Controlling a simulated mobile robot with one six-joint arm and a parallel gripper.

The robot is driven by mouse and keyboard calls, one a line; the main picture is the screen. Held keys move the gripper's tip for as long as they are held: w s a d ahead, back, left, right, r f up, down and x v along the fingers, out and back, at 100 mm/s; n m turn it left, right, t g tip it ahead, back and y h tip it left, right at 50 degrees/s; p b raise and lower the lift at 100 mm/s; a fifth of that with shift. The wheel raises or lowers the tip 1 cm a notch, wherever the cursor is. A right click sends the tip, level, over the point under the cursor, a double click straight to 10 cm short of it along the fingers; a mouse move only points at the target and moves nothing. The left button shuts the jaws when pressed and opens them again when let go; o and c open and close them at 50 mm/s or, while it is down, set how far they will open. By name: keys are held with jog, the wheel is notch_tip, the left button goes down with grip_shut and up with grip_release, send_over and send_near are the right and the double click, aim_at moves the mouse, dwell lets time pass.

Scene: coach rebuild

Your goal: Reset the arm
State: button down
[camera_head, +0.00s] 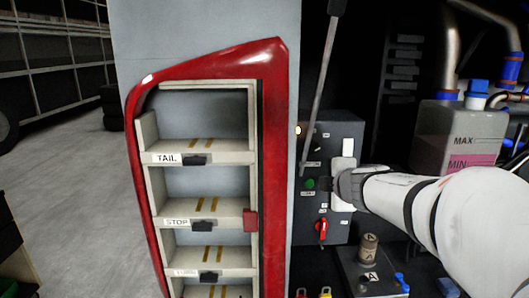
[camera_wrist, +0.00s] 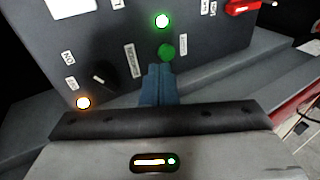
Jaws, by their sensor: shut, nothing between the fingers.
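My gripper (camera_wrist: 159,70) is shut and empty, with its blue-grey fingers pressed together. In the wrist view its tips are just below a green button (camera_wrist: 166,51) on a dark control panel (camera_wrist: 115,55); I cannot tell if they touch it. A lit green lamp (camera_wrist: 162,20) is above the button and a lit orange lamp (camera_wrist: 83,102) is at the left. In the head view my white arm reaches in from the right to the panel (camera_head: 345,130), where the green button (camera_head: 310,183) shows left of the gripper.
A red-framed rack (camera_head: 274,130) with labelled shelves stands left of the panel. A red switch (camera_head: 321,229) is low on the panel. A tank marked MAX and MIN (camera_head: 455,135) with pipes stands behind my arm. A long rod (camera_head: 322,85) rises before the panel. The floor at far left is open.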

jog(key=s+d+f+m+g+h, duration=0.2)
jog(key=s+d+f+m+h, duration=0.1)
jog(key=s+m, duration=0.3)
jog(key=s+d+f+m+g+h, duration=0.1)
jog(key=s+d+f+m+h, duration=0.2)
jog(key=s+m, duration=0.3)
jog(key=s+a+f+m+g+y, duration=0.2)
jog(key=s+a+f+m+g, duration=0.1)
jog(key=s, duration=0.4)
jog(key=s+a+f+m+g+y, duration=0.2)
jog(key=s+a+f+m+g, duration=0.1)
jog(key=s+a+f+g, duration=0.1)
jog(key=s+a+f, duration=0.1)
jog(key=s+f, duration=0.1)
jog(key=s, duration=0.1)
jog(key=shift+s+a+y, duration=0.15)
jog(key=shift+s+y, duration=0.15)
dwell(0.8)
